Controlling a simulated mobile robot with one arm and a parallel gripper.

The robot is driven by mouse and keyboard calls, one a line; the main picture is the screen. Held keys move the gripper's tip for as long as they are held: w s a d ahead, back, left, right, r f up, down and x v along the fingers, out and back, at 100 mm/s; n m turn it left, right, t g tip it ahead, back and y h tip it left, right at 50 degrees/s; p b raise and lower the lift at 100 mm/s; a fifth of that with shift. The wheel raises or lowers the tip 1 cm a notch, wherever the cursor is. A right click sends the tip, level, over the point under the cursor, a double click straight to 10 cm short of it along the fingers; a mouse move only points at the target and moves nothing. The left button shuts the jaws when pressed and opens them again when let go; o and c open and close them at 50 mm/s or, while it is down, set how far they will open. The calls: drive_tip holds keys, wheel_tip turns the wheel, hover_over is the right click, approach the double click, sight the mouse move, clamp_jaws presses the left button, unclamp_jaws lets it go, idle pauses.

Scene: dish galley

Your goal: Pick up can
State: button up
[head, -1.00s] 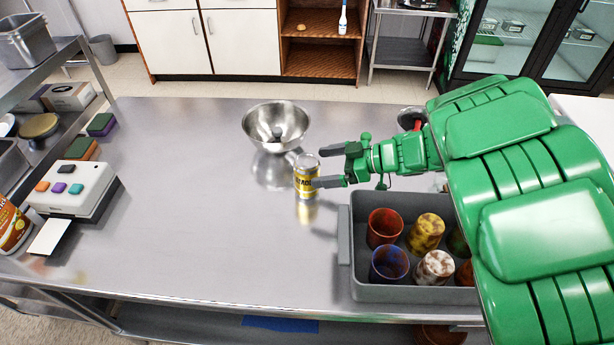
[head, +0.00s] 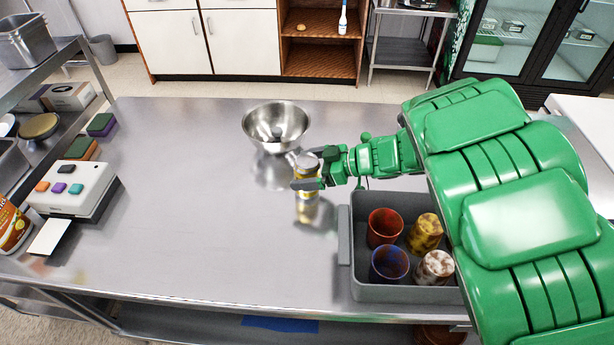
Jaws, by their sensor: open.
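A yellow can (head: 308,174) with a silver top stands upright on the steel table, near its middle. My gripper (head: 308,172) reaches in from the right, and its fingers are around the can, one on the near side and one on the far side. The jaws are open. The fingers hide part of the can, and I cannot tell whether either finger touches it.
A metal bowl (head: 262,128) stands just behind the can. A grey bin (head: 347,240) with several coloured cups is at the front right. A white device (head: 90,196) with coloured buttons sits at the left. The table's left middle is clear.

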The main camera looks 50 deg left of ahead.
drive_tip(key=c, duration=1.3)
drive_tip(key=shift+c, duration=0.2)
